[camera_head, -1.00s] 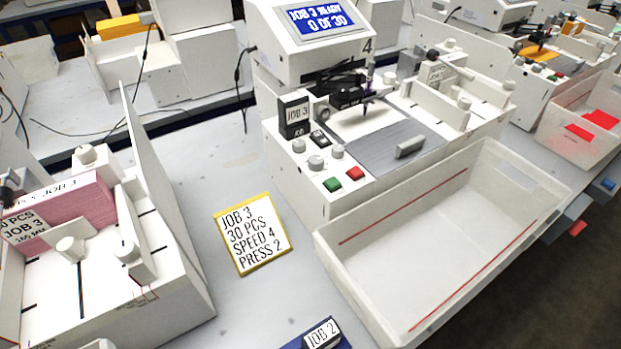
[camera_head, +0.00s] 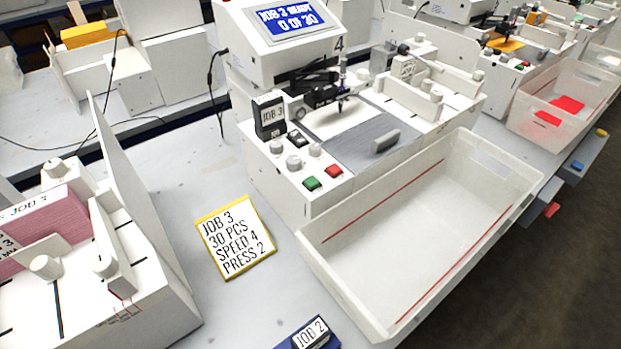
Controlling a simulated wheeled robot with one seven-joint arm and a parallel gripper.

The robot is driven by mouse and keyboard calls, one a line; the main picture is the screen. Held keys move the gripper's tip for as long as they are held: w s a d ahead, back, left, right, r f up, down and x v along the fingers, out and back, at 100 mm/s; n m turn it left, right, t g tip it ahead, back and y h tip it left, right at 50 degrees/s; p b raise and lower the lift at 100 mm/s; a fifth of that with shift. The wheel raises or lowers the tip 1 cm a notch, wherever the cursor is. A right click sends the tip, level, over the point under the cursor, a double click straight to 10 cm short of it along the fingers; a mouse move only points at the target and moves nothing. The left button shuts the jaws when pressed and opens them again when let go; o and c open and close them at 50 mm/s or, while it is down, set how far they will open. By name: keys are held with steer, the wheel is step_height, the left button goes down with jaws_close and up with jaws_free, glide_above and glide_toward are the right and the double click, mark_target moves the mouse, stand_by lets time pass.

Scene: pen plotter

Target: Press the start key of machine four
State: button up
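Machine four (camera_head: 262,188) is a white pen plotter with a "4" beside its tilted display (camera_head: 290,20), which reads "JOB 3 READY, 0 OF 30". Its front panel carries a green key (camera_head: 312,184) and a red key (camera_head: 333,171) side by side, with several grey knobs (camera_head: 293,162) behind them. No lettering on the keys is legible. A "JOB 3" block (camera_head: 269,116) stands at the panel's back left. The pen carriage (camera_head: 325,95) is over a white sheet on the bed. My gripper is not in view.
An empty white tray (camera_head: 500,160) stands against the machine's front right. A yellow-edged card (camera_head: 235,238) reads "JOB 3, 30 PCS, SPEED 4, PRESS 2". A feeder with a pink stack (camera_head: 62,218) is at left. A blue "JOB 2" block (camera_head: 308,336) lies at the bottom edge.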

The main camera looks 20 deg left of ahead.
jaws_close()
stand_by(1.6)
